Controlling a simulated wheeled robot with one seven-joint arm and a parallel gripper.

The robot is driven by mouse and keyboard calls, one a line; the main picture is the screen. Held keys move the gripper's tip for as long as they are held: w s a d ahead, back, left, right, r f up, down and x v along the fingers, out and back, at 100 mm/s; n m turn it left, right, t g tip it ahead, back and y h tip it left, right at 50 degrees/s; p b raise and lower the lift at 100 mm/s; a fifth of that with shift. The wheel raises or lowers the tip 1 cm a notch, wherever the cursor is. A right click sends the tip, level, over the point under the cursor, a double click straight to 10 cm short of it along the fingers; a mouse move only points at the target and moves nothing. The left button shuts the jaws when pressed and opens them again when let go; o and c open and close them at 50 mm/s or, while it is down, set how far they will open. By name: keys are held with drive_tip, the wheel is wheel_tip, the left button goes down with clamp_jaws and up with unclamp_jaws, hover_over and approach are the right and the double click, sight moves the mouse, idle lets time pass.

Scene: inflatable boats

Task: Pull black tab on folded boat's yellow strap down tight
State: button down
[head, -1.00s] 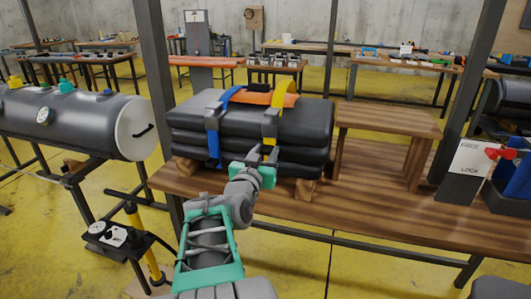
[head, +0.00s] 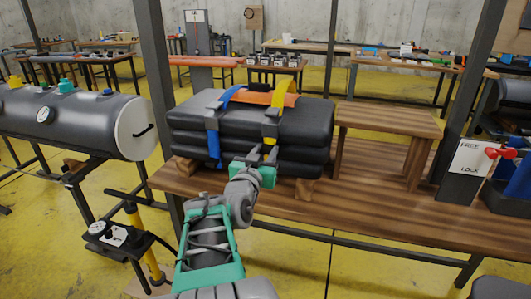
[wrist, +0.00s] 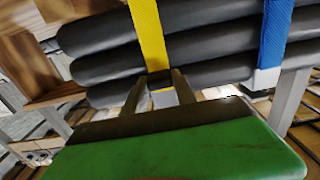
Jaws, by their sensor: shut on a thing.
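The folded black boat (head: 310,125) lies as a thick stack on wooden blocks on the bench. A yellow strap (head: 271,122) runs over its top and down its front, with a grey buckle near the upper front edge. The strap lies close to the boat; it also shows in the wrist view (wrist: 148,35). My gripper (head: 258,160) is low at the boat's front, below the buckle. In the wrist view my gripper (wrist: 160,88) is shut on the small black tab (wrist: 159,77) at the strap's lower end. The fingers partly hide the tab.
A blue strap (head: 213,145) with its own grey buckle runs beside the yellow one. An orange item (head: 262,98) lies on top of the boat. A low wooden stand (head: 385,120) is to the right. The bench front (head: 380,212) is clear.

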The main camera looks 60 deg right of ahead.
idle(0.4)
wheel_tip(320, 180, down, 8)
drive_tip(key=b, duration=0.8)
drive_tip(key=shift+f+b, duration=0.2)
drive_tip(key=shift+b, duration=0.2)
drive_tip(key=shift+r, duration=0.1)
drive_tip(key=c, duration=1)
unclamp_jaws()
drive_tip(key=shift+a+r, duration=0.1)
drive_tip(key=s+a, duration=0.1)
drive_tip(key=a, duration=0.6)
drive_tip(key=shift+s+a+p, duration=0.15)
drive_tip(key=shift+a+p, duration=0.15)
drive_tip(key=shift+p, duration=0.05)
